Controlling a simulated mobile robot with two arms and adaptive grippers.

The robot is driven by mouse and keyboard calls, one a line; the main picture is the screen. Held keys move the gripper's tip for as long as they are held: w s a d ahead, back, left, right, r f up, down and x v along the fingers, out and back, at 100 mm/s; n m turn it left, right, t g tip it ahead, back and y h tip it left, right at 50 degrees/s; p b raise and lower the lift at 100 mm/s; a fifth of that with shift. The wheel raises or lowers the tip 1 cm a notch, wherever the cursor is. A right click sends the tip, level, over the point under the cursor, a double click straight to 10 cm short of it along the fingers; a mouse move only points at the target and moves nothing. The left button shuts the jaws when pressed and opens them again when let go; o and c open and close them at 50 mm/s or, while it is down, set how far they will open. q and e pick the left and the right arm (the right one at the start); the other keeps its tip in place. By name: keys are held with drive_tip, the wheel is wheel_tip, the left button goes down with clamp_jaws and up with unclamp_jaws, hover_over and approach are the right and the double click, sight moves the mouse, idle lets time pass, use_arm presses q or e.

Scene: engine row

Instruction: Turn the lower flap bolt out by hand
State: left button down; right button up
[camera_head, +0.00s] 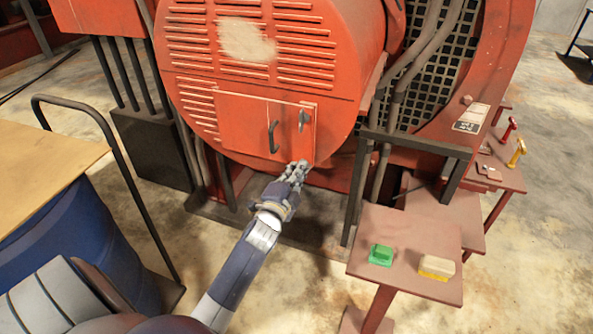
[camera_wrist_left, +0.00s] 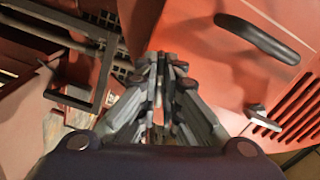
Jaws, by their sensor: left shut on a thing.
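The red flap (camera_head: 240,124) on the round engine end has a dark handle (camera_head: 273,137), also seen in the left wrist view (camera_wrist_left: 258,38). A small grey upper bolt (camera_head: 304,118) sits near the flap's top right corner; it also shows in the left wrist view (camera_wrist_left: 262,116). My left gripper (camera_head: 302,166) is at the flap's lower right corner, its fingers closed together against the red face. In the left wrist view the fingertips (camera_wrist_left: 161,72) are shut around the place of the lower flap bolt, which they hide. My right gripper is out of view.
A red stand (camera_head: 410,228) at the lower right holds a green block (camera_head: 381,255) and a cream-and-yellow block (camera_head: 436,267). A dark metal frame (camera_head: 415,144) stands right of the flap. A cart with a blue drum (camera_head: 70,240) is at left.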

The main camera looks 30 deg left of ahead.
use_arm(q)
drive_tip(key=shift+w+d+r+n+p, duration=0.15)
drive_tip(key=shift+n+p, duration=0.2)
drive_tip(key=shift+n, duration=2)
drive_tip(key=shift+s+a+r+n+p, duration=0.1)
drive_tip(key=shift+n+p, duration=0.2)
drive_tip(key=shift+n, duration=2.1)
drive_tip(key=shift+w+d+r+n+p, duration=0.15)
drive_tip(key=shift+n+p, duration=0.2)
drive_tip(key=shift+n, duration=2)
drive_tip(key=shift+s, duration=0.1)
drive_tip(key=c, duration=1.8)
unclamp_jaws()
drive_tip(key=shift+a+f, duration=0.1)
drive_tip(key=shift+f, duration=0.05)
drive_tip(key=shift+w, duration=0.2)
drive_tip(key=shift+f, duration=0.1)
